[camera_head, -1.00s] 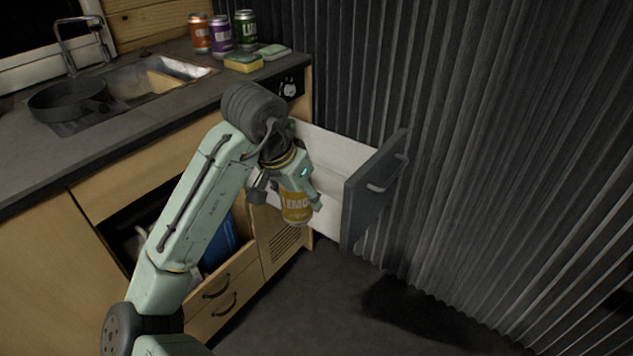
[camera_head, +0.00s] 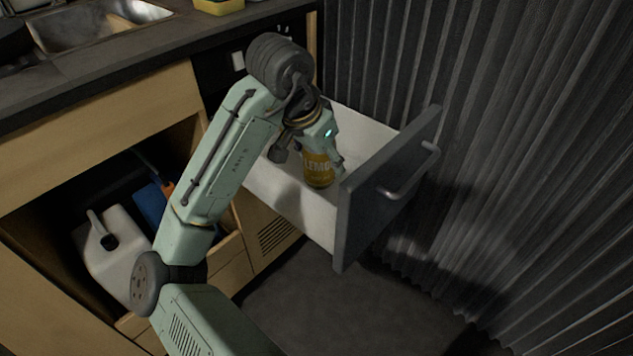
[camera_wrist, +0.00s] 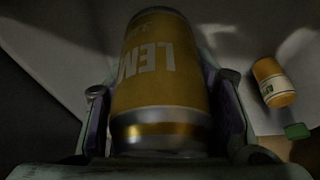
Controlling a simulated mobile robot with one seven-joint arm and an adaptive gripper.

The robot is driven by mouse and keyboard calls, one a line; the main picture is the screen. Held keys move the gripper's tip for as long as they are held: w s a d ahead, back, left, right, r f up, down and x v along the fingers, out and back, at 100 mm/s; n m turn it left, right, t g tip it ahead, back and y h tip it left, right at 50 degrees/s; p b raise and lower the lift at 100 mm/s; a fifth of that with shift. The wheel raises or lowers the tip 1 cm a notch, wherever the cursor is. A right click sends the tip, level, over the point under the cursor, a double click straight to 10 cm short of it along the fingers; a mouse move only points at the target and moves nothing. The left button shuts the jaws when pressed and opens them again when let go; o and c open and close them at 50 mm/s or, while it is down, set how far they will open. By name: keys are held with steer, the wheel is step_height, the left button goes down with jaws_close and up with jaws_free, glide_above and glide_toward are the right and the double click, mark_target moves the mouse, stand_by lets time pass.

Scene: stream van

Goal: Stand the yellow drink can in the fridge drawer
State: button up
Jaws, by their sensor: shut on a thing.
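The yellow drink can (camera_head: 319,172), with "LEMO" lettering, is upright in my gripper (camera_head: 322,158). The gripper points down and is shut around the can's sides. The can is inside the outline of the open fridge drawer (camera_head: 292,200), near its dark front panel (camera_head: 385,190). Whether its base touches the drawer floor I cannot tell. In the wrist view the can (camera_wrist: 160,85) fills the middle between the two fingers, with pale drawer surface behind it.
An open cupboard at left holds a white canister (camera_head: 115,250) and a blue item (camera_head: 150,203). A corrugated dark wall (camera_head: 530,150) stands close to the right.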

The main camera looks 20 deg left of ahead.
mark_target(308, 161)
step_height(308, 161, down, 9)
steer(key=shift+r+b, duration=0.2)
steer(key=shift+b, duration=0.6)
steer(key=shift+r, duration=0.1)
steer(key=o, duration=1.5)
steer(key=p+v, duration=0.2)
steer(key=v, duration=1)
